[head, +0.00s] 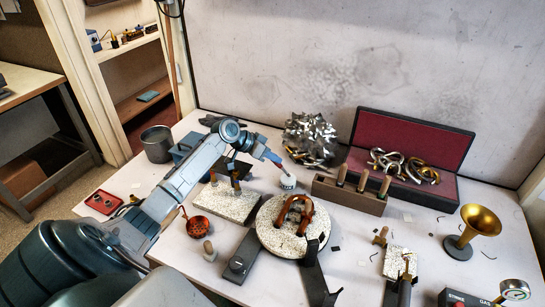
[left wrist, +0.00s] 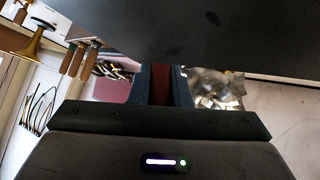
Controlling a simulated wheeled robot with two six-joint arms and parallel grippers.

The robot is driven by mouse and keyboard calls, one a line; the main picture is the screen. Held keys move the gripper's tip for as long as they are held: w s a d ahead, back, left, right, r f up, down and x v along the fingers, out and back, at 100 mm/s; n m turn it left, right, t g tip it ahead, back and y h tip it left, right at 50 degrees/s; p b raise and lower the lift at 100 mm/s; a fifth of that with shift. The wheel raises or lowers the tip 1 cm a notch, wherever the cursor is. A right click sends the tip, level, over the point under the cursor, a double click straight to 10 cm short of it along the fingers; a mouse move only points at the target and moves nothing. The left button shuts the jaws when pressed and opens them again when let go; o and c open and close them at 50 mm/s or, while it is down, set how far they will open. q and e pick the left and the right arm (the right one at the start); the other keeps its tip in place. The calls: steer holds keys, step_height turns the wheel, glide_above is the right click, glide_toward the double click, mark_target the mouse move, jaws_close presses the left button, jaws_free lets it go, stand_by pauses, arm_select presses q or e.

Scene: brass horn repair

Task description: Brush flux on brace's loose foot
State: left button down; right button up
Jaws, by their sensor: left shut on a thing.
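My left gripper (head: 268,154) reaches in from the left above the middle of the bench. It is shut on a slim reddish-brown handle, probably the brush (left wrist: 164,84), which shows between the fingers in the left wrist view. Below the gripper stands a small white jar (head: 287,182), probably the flux pot. The handle's lower end points down at the jar's mouth; I cannot tell whether the bristles are inside. A copper-coloured curved workpiece (head: 296,213), probably with the brace, lies on a round speckled plate (head: 270,238). The brace's foot is too small to make out. My right gripper is not in view.
A wooden block (head: 347,194) holding several handled tools stands right of the jar, before an open red-lined case (head: 415,145). A speckled slab (head: 226,202) with small upright parts is at left; a brass bell (head: 481,222) stands at right.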

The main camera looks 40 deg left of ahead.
arm_select(q)
steer(key=shift+f, duration=0.2)
stand_by(0.6)
steer(key=shift+s+d+f, duration=0.1)
steer(key=shift+s+f, duration=0.05)
steer(key=shift+f, duration=0.1)
stand_by(0.5)
steer(key=shift+r+p, duration=0.7)
steer(key=shift+r, duration=0.5)
steer(key=shift+r+p, duration=0.95)
steer(key=shift+r, duration=0.55)
steer(key=shift+r+p, duration=0.7)
steer(key=shift+r, duration=0.4)
